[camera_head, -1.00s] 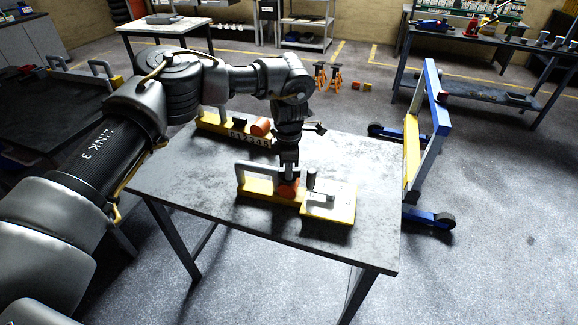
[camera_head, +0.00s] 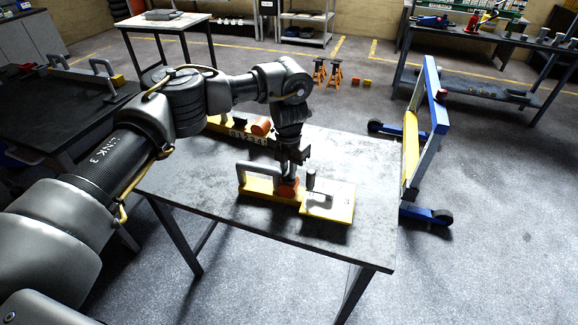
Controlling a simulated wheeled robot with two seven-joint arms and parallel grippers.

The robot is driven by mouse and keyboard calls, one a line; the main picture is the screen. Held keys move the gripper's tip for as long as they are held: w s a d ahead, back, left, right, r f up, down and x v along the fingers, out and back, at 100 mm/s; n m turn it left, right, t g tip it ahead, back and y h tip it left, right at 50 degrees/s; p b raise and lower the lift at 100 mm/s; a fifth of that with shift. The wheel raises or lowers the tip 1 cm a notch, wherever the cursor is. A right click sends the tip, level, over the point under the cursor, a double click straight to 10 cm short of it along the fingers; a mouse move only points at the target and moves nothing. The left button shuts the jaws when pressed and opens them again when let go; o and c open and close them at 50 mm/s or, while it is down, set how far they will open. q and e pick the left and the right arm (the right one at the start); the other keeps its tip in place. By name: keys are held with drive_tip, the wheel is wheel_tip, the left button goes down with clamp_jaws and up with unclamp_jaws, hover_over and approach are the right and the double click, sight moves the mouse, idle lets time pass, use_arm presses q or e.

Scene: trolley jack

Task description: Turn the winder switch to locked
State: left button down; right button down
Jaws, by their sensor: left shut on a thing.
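The winder (camera_head: 258,187) lies on the near table, a yellow base with a grey arched handle at its left end and a pale plate (camera_head: 326,203) with a dark upright post (camera_head: 311,179) at its right. An orange-red knob (camera_head: 289,189), which looks like the winder switch, sits in the middle. My left gripper (camera_head: 289,178) comes down from above and is shut on this knob. The fingers hide part of the knob, and I cannot read its setting. My right gripper is not in view.
A second yellow unit with an orange cylinder (camera_head: 261,126) lies at the table's back, partly behind my arm. The grey table (camera_head: 370,190) is clear at the right. A blue wheeled frame (camera_head: 437,100) stands beside it. Orange stands (camera_head: 327,73) are on the floor behind.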

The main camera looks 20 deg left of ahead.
use_arm(q)
drive_tip(key=n+p, duration=0.1)
drive_tip(key=n, duration=0.1)
drive_tip(key=shift+r+n, duration=0.1)
drive_tip(key=shift+n, duration=0.8)
drive_tip(key=shift+p, duration=0.3)
drive_tip(key=c, duration=1.4)
unclamp_jaws()
